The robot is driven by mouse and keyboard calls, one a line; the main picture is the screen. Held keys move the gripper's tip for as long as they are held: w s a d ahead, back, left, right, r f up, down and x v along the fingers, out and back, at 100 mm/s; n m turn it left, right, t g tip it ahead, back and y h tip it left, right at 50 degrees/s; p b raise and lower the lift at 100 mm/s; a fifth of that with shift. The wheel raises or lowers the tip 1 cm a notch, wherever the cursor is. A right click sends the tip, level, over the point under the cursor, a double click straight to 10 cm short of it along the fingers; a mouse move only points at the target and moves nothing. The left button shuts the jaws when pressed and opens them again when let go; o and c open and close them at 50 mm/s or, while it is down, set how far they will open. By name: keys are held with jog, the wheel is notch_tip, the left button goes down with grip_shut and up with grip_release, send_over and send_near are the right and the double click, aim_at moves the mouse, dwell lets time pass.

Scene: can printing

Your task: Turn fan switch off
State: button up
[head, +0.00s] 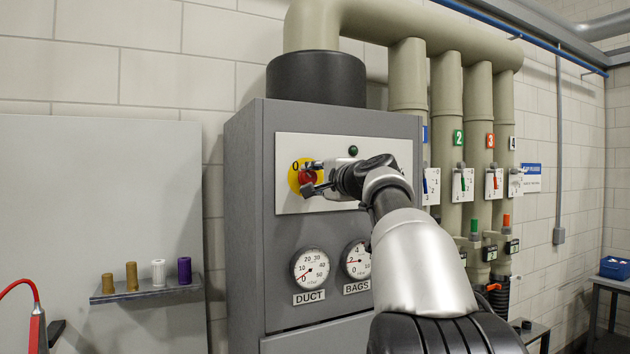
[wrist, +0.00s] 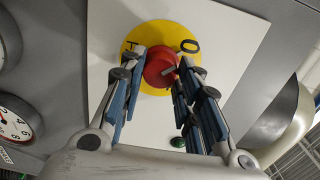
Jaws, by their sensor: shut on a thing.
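The fan switch is a red rotary knob (head: 306,177) on a yellow disc (head: 294,180), set in a pale panel on the grey cabinet. A "0" shows at the disc's upper left in the head view. In the wrist view the red knob (wrist: 158,68) sits between my fingers, with the disc (wrist: 150,29) marked "I" and "0" behind it. My gripper (head: 311,178), also in the wrist view (wrist: 163,70), is shut on the knob, one finger on each side. A pale line shows on the knob's face, but which mark it points to is unclear.
A dark green indicator (head: 353,151) is above my wrist on the panel. Two gauges (head: 310,268) sit below. Pipes with numbered valves (head: 462,185) stand to the right. A small shelf (head: 146,291) with coloured cylinders is on the left.

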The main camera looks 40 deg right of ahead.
jog(key=o, duration=1.1)
jog(key=shift+c, duration=0.2)
jog(key=v, duration=1.2)
jog(key=shift+f, duration=0.1)
